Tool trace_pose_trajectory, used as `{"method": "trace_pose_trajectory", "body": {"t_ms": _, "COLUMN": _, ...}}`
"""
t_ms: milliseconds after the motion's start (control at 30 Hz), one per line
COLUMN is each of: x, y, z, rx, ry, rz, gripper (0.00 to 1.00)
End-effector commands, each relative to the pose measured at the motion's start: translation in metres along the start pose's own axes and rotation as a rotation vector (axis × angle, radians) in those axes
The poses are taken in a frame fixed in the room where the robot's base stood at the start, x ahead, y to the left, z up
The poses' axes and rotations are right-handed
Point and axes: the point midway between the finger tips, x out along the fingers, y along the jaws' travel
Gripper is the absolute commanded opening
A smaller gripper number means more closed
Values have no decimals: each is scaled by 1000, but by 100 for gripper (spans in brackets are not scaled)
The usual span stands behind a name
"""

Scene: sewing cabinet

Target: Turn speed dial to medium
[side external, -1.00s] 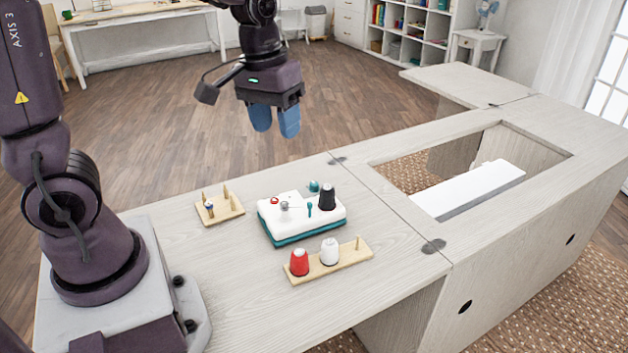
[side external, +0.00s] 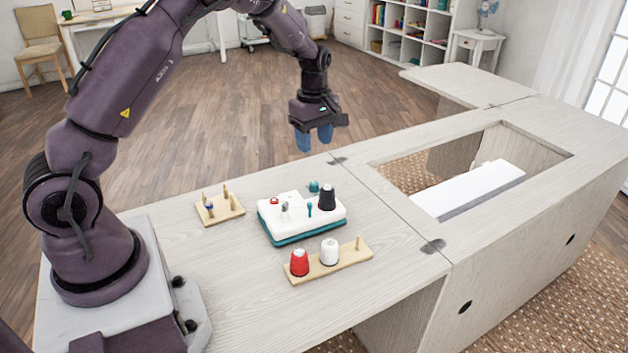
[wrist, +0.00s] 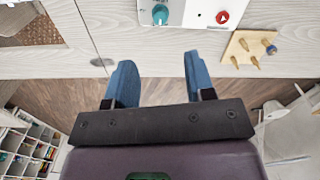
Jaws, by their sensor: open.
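A white control unit with a teal base (side external: 290,232) stands on the wooden cabinet top. A teal dial (side external: 314,186) sits at its far edge; it also shows in the wrist view (wrist: 160,15), near the top edge, with small marks beside it. I cannot read its setting. A red button with a white triangle (wrist: 222,17) is to its right in the wrist view. My gripper (side external: 314,138) is open and empty, its two blue fingers pointing down, apart from the dial. In the wrist view the fingers (wrist: 158,65) frame empty space below the unit.
A black spool (side external: 327,197) stands on the unit. A wooden rack (side external: 345,259) with red and white spools is in front, and a small pegged block (side external: 219,210) is to the left. The cabinet has a rectangular opening (side external: 500,130) at the right.

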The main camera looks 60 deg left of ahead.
Motion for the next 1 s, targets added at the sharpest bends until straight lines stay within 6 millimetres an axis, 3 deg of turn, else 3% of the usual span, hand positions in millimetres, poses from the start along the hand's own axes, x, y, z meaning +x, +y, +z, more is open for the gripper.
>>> {"method": "trace_pose_trajectory", "body": {"t_ms": 300, "x": 68, "y": -1, "z": 0, "rx": 2, "ry": -1, "rz": -5, "gripper": 49}}
{"method": "trace_pose_trajectory", "body": {"t_ms": 500, "x": 98, "y": -1, "z": 0, "rx": 3, "ry": -1, "rz": -2, "gripper": 49}}
{"method": "trace_pose_trajectory", "body": {"t_ms": 700, "x": 110, "y": -1, "z": 0, "rx": 3, "ry": 0, "rz": 0, "gripper": 49}}
{"method": "trace_pose_trajectory", "body": {"t_ms": 967, "x": 111, "y": 0, "z": 0, "rx": 4, "ry": 0, "rz": 0, "gripper": 49}}
{"method": "trace_pose_trajectory", "body": {"t_ms": 1000, "x": 111, "y": 0, "z": 0, "rx": 4, "ry": 0, "rz": 0, "gripper": 42}}
